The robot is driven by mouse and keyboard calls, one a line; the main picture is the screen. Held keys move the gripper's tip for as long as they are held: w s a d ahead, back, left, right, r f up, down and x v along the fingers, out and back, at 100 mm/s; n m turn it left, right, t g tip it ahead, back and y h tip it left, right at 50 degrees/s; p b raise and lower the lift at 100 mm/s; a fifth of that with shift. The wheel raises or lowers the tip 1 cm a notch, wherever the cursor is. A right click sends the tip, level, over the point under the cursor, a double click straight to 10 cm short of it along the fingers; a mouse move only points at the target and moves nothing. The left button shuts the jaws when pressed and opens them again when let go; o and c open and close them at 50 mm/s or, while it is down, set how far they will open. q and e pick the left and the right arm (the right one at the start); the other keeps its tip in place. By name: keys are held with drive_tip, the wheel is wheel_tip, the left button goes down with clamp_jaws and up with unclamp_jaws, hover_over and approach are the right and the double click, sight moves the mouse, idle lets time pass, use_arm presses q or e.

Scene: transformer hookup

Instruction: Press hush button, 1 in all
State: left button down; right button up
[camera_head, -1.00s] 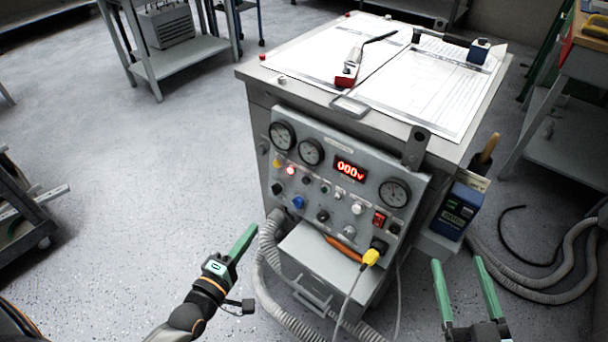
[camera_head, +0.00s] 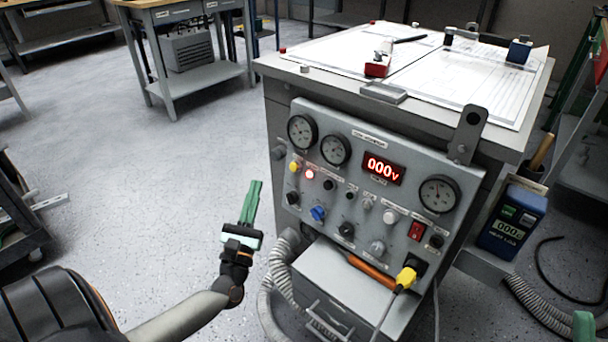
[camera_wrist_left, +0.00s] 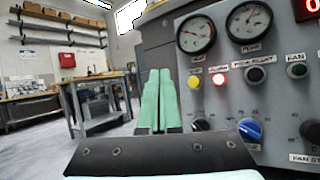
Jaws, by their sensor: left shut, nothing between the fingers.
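The control panel (camera_head: 370,190) faces me on the front of the grey cabinet. A yellow button (camera_head: 295,167) sits at its left, beside a lit red lamp (camera_head: 309,174); its small label is hard to read. In the left wrist view the yellow button (camera_wrist_left: 194,82) and the glowing red lamp (camera_wrist_left: 219,79) are just right of the fingers. My left gripper (camera_head: 254,184) is shut and empty, left of the panel and apart from it. Only a green fingertip of my right gripper (camera_head: 584,327) shows at the bottom right corner.
Gauges, a red 000V display (camera_head: 382,169), a blue knob (camera_head: 318,213) and other controls crowd the panel. A yellow plug (camera_head: 406,277) with a cable and grey hoses (camera_head: 281,268) hang below. The floor left of the cabinet is clear.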

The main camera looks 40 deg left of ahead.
use_arm(q)
drive_tip(key=shift+w, duration=0.1)
idle(0.3)
drive_tip(key=b, duration=0.3)
approach(294, 167)
drive_tip(key=w+a+r, duration=0.2)
drive_tip(key=a+r, duration=0.2)
drive_tip(key=shift+w+d+b, duration=0.15)
drive_tip(key=shift+w+b, duration=0.4)
drive_tip(key=shift+w, duration=0.35)
drive_tip(key=shift+f, duration=0.1)
idle(0.8)
drive_tip(key=shift+w+b, duration=0.4)
